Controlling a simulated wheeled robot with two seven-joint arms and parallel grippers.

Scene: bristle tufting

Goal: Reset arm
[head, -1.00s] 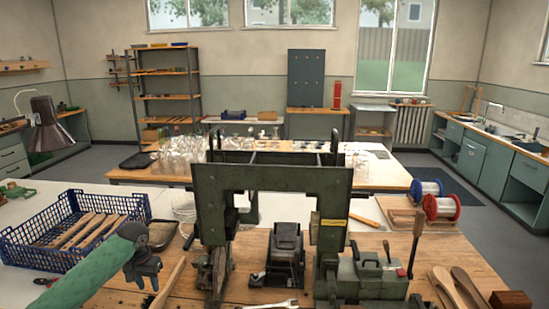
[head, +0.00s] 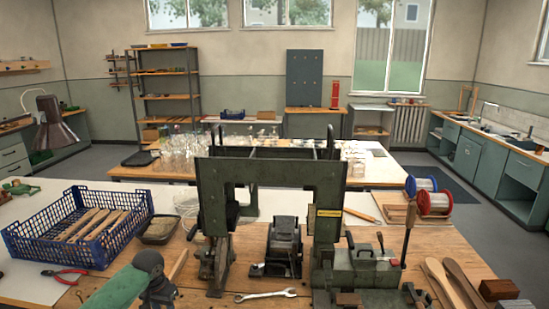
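My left arm comes in green from the bottom left. Its dark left gripper (head: 160,291) is low at the front of the wooden bench (head: 205,302), left of the green tufting machine (head: 328,200). The gripper's fingers are not clear at the bottom edge, so I cannot tell if they are open, and I see nothing held. My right arm and gripper do not show in this view.
A blue crate (head: 50,246) with several wooden brush handles (head: 97,224) stands at left. Red-handled pliers (head: 65,272) lie before it. A wrench (head: 266,294) lies in front of the machine. Spools (head: 434,203) and wooden handles (head: 466,283) are at right.

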